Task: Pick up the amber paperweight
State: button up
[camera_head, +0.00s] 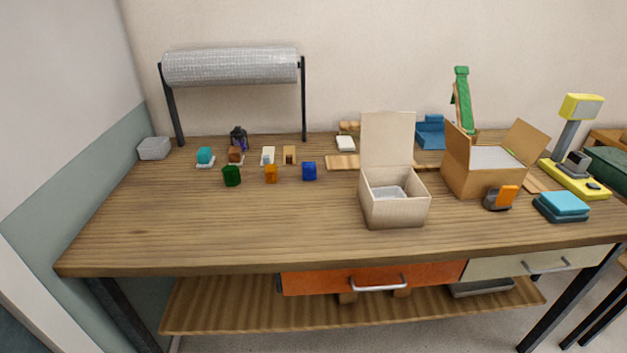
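The amber paperweight (271,174) looks like a small orange-amber block standing on the wooden table (200,235), left of the middle. It stands in a loose row between a dark green block (231,176) on its left and a blue block (309,171) on its right, apart from both. Nothing covers it. My gripper is not in view.
Behind the row are several small items, including a teal piece (204,155), and a bubble-wrap roll (230,67) on a black stand. An open cream box (395,210) and a cardboard box (480,180) stand to the right. The table's front left is clear.

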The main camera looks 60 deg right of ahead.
aim_at(272, 174)
jog(key=z, duration=1.25)
jog(key=k+j, duration=0.1)
jog(key=j, duration=0.65)
jog(key=j+u, duration=0.1)
jog(key=j, duration=0.6)
jog(key=i+l, duration=0.15)
jog(key=i, duration=0.2)
